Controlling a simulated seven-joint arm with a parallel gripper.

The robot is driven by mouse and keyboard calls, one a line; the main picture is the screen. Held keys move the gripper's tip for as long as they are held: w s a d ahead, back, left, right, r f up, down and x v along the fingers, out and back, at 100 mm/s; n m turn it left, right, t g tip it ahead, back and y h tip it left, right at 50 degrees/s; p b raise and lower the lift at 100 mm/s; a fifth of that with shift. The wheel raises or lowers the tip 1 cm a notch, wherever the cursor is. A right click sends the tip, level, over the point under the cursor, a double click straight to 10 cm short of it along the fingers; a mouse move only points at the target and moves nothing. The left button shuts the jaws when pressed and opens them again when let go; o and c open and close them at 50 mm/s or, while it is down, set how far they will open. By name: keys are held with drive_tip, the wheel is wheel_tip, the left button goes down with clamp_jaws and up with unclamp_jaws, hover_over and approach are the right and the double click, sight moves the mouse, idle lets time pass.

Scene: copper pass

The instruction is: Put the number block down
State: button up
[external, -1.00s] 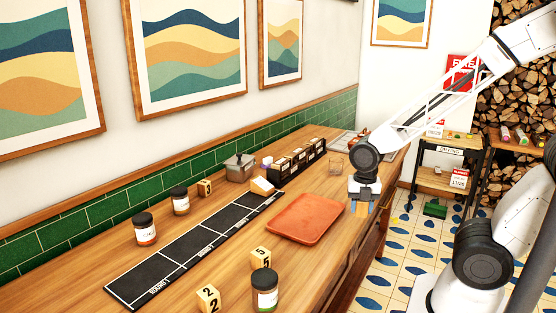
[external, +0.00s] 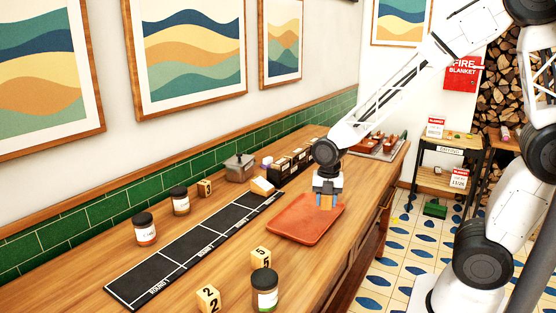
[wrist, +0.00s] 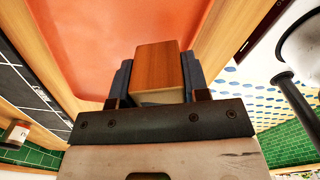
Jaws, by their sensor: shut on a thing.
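My gripper (external: 327,193) is shut on a wooden block (external: 326,202), above the right part of the orange tray (external: 290,225). In the wrist view the block (wrist: 158,68) sits between the two dark fingers of my gripper (wrist: 156,75), with the tray (wrist: 95,35) beyond it. No number shows on the faces of the held block in view. I cannot tell how high it is above the tray. Other number blocks stand on the table: a 2 (external: 208,298), a 5 (external: 261,258) and one by the wall (external: 204,187).
A black mat (external: 190,250) marked with rounds lies left of the tray. Jars stand at the front (external: 264,290) and near the wall (external: 144,229). A dark rack (external: 287,165) and a grey container (external: 239,168) stand behind. The tray looks empty.

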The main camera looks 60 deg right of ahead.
sight(315, 215)
drive_tip(key=shift+w+f, duration=0.2)
drive_tip(key=shift+w, duration=1.65)
drive_tip(key=shift+f, duration=1.75)
drive_tip(key=shift+f, duration=0.15)
drive_tip(key=o, duration=0.9)
wheel_tip(315, 215, up, 12)
drive_tip(key=shift+r, duration=0.15)
